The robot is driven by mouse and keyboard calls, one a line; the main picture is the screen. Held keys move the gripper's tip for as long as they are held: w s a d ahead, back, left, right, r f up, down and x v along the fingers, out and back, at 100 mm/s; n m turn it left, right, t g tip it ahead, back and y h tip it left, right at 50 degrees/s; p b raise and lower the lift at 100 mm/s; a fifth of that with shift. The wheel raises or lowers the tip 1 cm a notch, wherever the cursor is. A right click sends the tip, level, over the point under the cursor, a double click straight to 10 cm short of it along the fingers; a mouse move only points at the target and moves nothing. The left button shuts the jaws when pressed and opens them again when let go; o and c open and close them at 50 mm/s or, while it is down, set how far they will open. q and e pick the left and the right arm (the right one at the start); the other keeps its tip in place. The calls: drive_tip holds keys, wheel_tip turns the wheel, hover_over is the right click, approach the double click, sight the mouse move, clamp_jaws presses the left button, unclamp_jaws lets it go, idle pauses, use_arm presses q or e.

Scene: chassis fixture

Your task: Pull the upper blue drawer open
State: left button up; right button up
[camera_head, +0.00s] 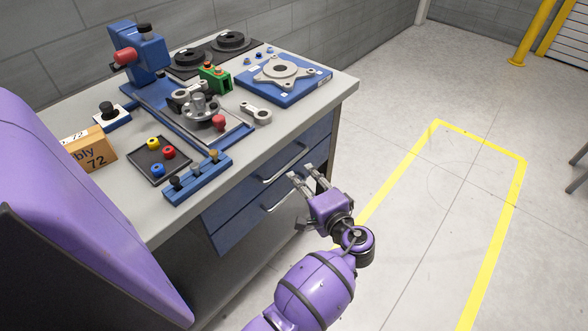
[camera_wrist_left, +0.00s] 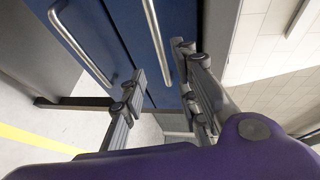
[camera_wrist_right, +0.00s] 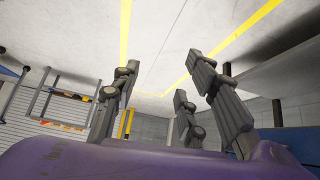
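The upper blue drawer (camera_head: 250,184) is under the bench top and looks shut. Its bar handle (camera_head: 283,166) is silver; in the left wrist view that handle (camera_wrist_left: 157,40) runs toward the space between my left fingertips. The lower blue drawer (camera_head: 240,221) also looks shut, and its handle (camera_wrist_left: 82,47) lies left of the fingers in that view. My left gripper (camera_head: 303,174) is open and empty in front of the drawers. I cannot tell whether a finger touches the upper handle. My right gripper (camera_wrist_right: 163,62) is open and empty, seen only in the right wrist view.
The grey bench top (camera_head: 304,122) carries a blue press (camera_head: 141,55), a blue fixture plate (camera_head: 283,89), a black tray (camera_head: 146,168) of coloured knobs and a cardboard box (camera_head: 92,149). Open floor with a yellow outline (camera_head: 486,244) lies to the right.

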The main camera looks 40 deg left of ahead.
sight(290, 165)
use_arm(q)
drive_tip(key=x, duration=0.7)
drive_tip(key=shift+a+r+p, duration=0.15)
drive_tip(key=shift+a+p, duration=0.1)
drive_tip(key=shift+p, duration=0.05)
clamp_jaws()
